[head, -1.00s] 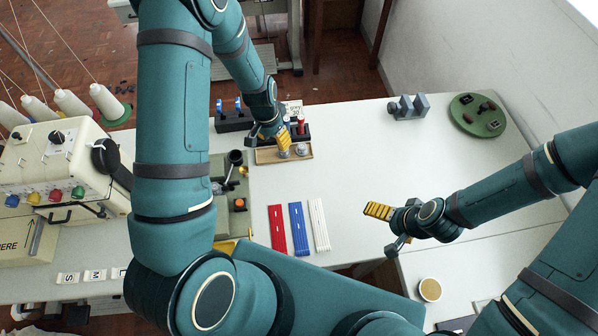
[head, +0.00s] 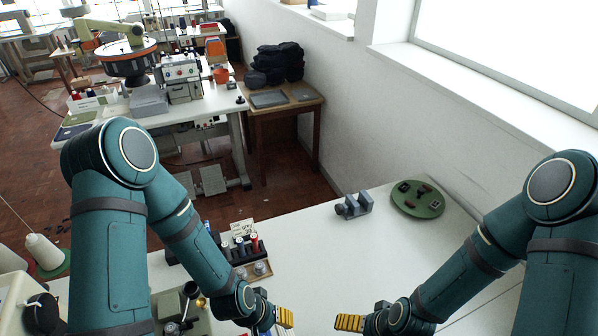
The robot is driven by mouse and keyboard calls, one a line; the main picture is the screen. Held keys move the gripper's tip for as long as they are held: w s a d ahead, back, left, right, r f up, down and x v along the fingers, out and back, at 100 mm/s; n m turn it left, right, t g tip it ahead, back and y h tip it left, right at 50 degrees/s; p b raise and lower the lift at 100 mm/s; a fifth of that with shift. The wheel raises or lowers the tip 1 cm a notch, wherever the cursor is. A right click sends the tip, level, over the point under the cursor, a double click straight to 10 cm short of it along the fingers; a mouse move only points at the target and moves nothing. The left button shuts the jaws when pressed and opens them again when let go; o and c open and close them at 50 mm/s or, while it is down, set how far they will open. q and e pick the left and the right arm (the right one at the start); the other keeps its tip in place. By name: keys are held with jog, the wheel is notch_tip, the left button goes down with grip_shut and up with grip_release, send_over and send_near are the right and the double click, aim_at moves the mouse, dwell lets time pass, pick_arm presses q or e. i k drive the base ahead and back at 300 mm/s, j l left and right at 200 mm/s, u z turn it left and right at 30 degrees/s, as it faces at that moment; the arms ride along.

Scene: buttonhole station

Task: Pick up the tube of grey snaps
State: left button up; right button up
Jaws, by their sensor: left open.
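A dark rack (head: 246,254) holds several small upright tubes, one of them a red tube (head: 254,244), behind a wooden tray (head: 266,276). I cannot tell which tube holds grey snaps. A small card (head: 243,228) with writing, seemingly "grey" and a number, stands behind the rack. Two small grey round pieces, one of them a grey piece (head: 260,268), are in the tray. My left gripper (head: 286,318), with yellow finger pads, is open at the bottom of the head view, nearer than the tray and apart from the rack. My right gripper (head: 350,322) is to its right, seemingly empty; its jaw opening is unclear.
A grey block fixture (head: 354,206) and a round green board (head: 418,199) with dark pieces stand at the table's far side, by the wall. The white table (head: 320,262) between rack and fixture is clear.

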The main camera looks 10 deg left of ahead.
aim_at(225, 247)
jog(key=k+l, duration=0.1)
jog(key=k, duration=0.85)
